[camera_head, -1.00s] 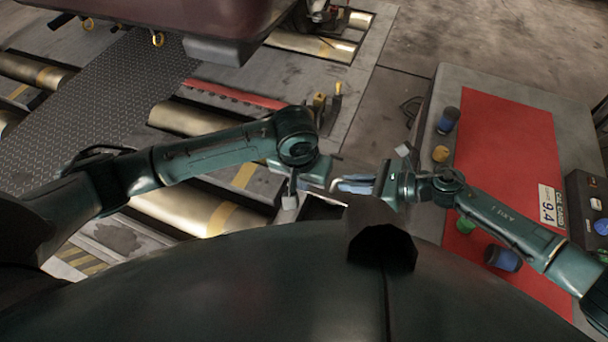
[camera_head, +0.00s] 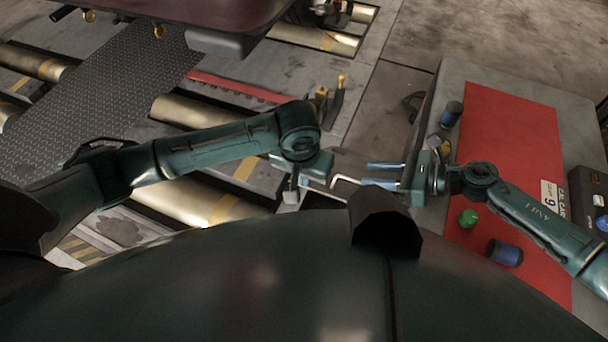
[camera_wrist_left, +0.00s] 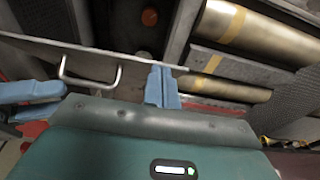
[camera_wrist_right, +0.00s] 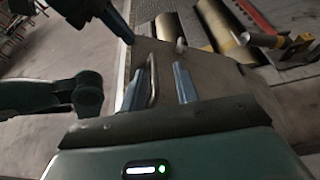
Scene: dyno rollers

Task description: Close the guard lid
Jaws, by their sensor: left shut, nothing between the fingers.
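The guard lid (camera_wrist_right: 220,78) is a thin grey panel, seen nearly edge-on in the left wrist view (camera_wrist_left: 120,55) and standing raised. Its pale bent-bar handle (camera_head: 343,181) sticks out toward my right gripper and also shows in both wrist views (camera_wrist_left: 90,82) (camera_wrist_right: 152,82). My right gripper (camera_head: 382,174) is open and empty; its blue fingertips lie right of the handle, apart from it. In the right wrist view the handle appears between the two fingers. My left gripper (camera_wrist_left: 163,88) is shut and empty, on the lid's other side; its fingertips are partly hidden in the head view.
Brass rollers (camera_head: 187,205) and floor plates lie left, below a dark red vehicle body (camera_head: 215,12). A bench with a red mat (camera_head: 510,130), blue and green cylinders and a control box stands right. My own body fills the lower middle.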

